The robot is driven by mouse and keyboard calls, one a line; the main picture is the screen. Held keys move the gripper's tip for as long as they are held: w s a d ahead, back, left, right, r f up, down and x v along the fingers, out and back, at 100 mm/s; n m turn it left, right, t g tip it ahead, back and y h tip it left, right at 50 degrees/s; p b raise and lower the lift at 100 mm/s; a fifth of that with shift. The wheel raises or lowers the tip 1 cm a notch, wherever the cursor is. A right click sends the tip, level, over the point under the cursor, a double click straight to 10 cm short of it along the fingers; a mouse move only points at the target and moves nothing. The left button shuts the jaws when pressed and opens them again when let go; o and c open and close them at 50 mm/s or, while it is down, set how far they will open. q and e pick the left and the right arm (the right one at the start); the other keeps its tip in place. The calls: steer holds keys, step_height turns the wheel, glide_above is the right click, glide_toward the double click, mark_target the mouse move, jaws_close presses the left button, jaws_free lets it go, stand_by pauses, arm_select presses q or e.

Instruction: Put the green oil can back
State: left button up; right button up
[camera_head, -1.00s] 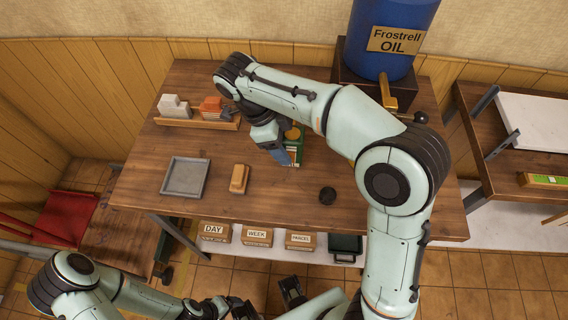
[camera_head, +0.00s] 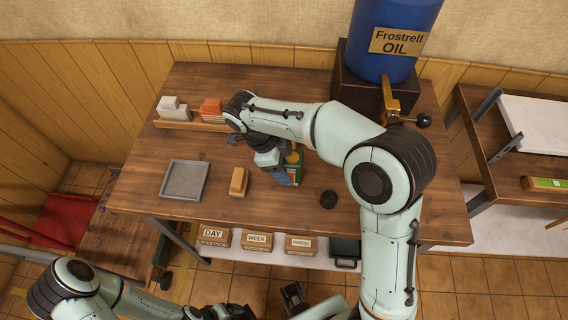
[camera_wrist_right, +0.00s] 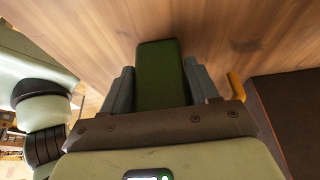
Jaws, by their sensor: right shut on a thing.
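The green oil can (camera_head: 294,175), with a yellowish top, is over the middle of the table (camera_head: 220,100), partly hidden by my right arm in the head view. My right gripper (camera_head: 272,163) is shut on it. In the right wrist view the can's plain green side (camera_wrist_right: 160,72) sits between the two grey fingers (camera_wrist_right: 162,88). I cannot tell whether the can touches the table. My left arm is low at the left of the head view; the dark part of my left gripper (camera_head: 293,296) shows at the bottom edge, its jaws unclear.
A grey square tray (camera_head: 166,180) and a tan block (camera_head: 239,181) lie left of the can. A blue oil drum (camera_head: 385,50) with a brass tap (camera_head: 388,95) stands behind. A rack with white and orange blocks (camera_head: 210,108) is back left.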

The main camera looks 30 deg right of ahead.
steer(key=o, duration=1.4)
steer(key=shift+a+r, duration=0.1)
steer(key=shift+r, duration=0.2)
arm_select(q)
steer(key=shift+w+r+p, duration=0.3)
steer(key=shift+r+p, duration=0.3)
steer(key=shift+r, duration=0.05)
steer(key=shift+w+r+p, duration=0.25)
steer(key=shift+r+p, duration=0.35)
arm_select(e)
steer(key=v, duration=1.1)
steer(key=shift+w+a+r, duration=0.1)
steer(key=shift+w+r, duration=0.05)
steer(key=shift+r, duration=0.1)
